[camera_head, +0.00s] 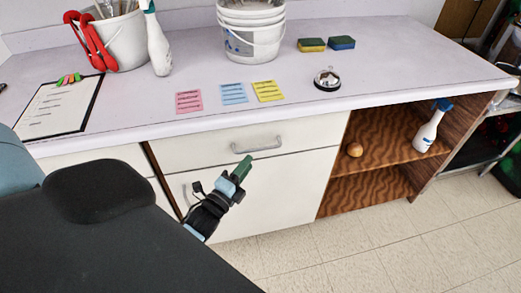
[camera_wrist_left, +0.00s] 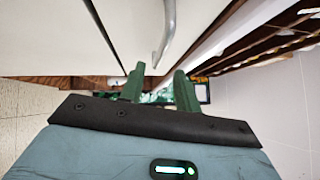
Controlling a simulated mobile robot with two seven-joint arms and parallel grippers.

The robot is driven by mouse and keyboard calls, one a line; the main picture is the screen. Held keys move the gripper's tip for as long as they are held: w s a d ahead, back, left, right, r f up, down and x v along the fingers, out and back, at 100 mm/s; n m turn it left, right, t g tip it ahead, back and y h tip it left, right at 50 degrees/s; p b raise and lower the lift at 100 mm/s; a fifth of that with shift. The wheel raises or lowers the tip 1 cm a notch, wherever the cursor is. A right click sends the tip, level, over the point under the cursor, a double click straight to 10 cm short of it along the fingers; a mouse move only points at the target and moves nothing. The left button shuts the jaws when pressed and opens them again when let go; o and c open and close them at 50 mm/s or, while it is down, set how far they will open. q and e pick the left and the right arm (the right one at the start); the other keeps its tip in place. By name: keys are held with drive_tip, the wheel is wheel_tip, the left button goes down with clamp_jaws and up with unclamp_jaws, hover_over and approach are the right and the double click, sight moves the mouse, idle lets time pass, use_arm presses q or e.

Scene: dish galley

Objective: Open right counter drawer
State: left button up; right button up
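The right counter drawer (camera_head: 297,138) is a white front under the countertop, and it is shut. Its curved metal handle (camera_head: 256,146) shows in the head view and, close up, in the left wrist view (camera_wrist_left: 169,30). My left gripper (camera_head: 243,166) is just below the handle, in front of the white cabinet front. In the left wrist view its two green fingers (camera_wrist_left: 159,75) are apart with nothing between them. The handle lies just beyond the fingertips; I cannot tell whether they touch. My right gripper is not in view.
On the counter (camera_head: 200,120) are a clipboard (camera_head: 58,105), coloured notes (camera_head: 232,93), buckets (camera_head: 252,35), a spray bottle (camera_head: 158,45), sponges (camera_head: 327,44) and a bell (camera_head: 327,79). Open wooden shelves (camera_head: 385,140) stand right of the drawer. The floor (camera_head: 370,245) in front is clear.

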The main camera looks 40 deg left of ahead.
sight(260, 148)
use_arm(q)
drive_tip(key=shift+w+a+r, duration=0.1)
drive_tip(key=shift+w+r, duration=0.05)
drive_tip(key=shift+w, duration=1.15)
drive_tip(key=shift+w+a+r, duration=0.1)
drive_tip(key=shift+w+r, duration=0.1)
drive_tip(key=shift+w, duration=1.05)
drive_tip(key=shift+w+a+r, duration=0.1)
drive_tip(key=shift+w+r, duration=0.05)
drive_tip(key=shift+w, duration=1.15)
clamp_jaws()
